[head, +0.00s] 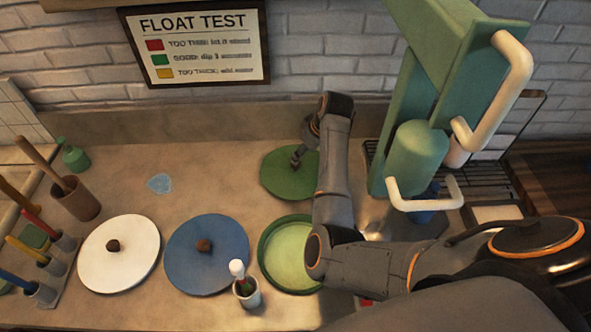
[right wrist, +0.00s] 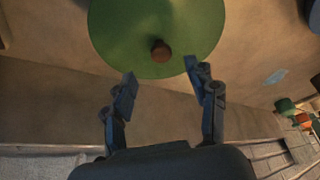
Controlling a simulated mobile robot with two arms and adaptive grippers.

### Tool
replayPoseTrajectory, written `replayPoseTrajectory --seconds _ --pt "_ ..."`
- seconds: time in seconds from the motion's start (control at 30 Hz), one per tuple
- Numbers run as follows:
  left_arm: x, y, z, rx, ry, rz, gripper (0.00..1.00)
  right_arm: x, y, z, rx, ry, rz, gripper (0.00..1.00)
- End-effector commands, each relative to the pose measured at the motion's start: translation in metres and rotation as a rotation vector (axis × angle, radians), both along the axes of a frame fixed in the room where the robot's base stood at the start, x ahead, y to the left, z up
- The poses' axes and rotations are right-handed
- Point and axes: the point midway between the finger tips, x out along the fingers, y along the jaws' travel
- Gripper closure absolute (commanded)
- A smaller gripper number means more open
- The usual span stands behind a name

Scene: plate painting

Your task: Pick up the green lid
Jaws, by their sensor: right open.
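The green lid (head: 280,183) lies flat on the counter behind the open green pot. It fills the top of the right wrist view (right wrist: 125,25), where its brown knob (right wrist: 160,50) shows. In the right wrist view the two fingers of this gripper (right wrist: 160,74) are spread apart and empty, with the knob just beyond the tips and in line with the gap. I cannot tell their height above the knob. My left gripper is not in view.
The green pot (head: 263,262) with pale green contents stands in front. A white lid (head: 130,262) and a blue lid (head: 220,265) lie to its left, with a small brush cup (head: 247,295) nearby. A green press (head: 420,150) stands close to my arm's right.

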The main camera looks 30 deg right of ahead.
Motion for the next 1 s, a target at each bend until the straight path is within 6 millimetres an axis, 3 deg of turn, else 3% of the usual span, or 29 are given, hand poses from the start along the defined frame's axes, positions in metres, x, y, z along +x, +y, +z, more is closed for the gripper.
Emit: replayPoseTrajectory --seconds 0.33,0.6,0.93,0.97,1.0 --pt "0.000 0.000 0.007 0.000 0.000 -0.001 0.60 0.011 0.005 -0.026 0.002 0.001 0.000 0.43" --pt "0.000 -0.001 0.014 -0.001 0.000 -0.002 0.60 0.024 0.011 -0.058 0.001 0.000 0.000 0.43" --pt "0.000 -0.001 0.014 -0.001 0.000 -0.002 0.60 0.027 0.011 -0.066 0.000 -0.002 -0.001 0.43" --pt "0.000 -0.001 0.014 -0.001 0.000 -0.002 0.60 0.027 0.011 -0.066 0.000 -0.002 -0.001 0.45" --pt "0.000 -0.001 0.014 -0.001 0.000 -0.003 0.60 0.027 0.011 -0.066 0.000 -0.002 -0.001 0.53"
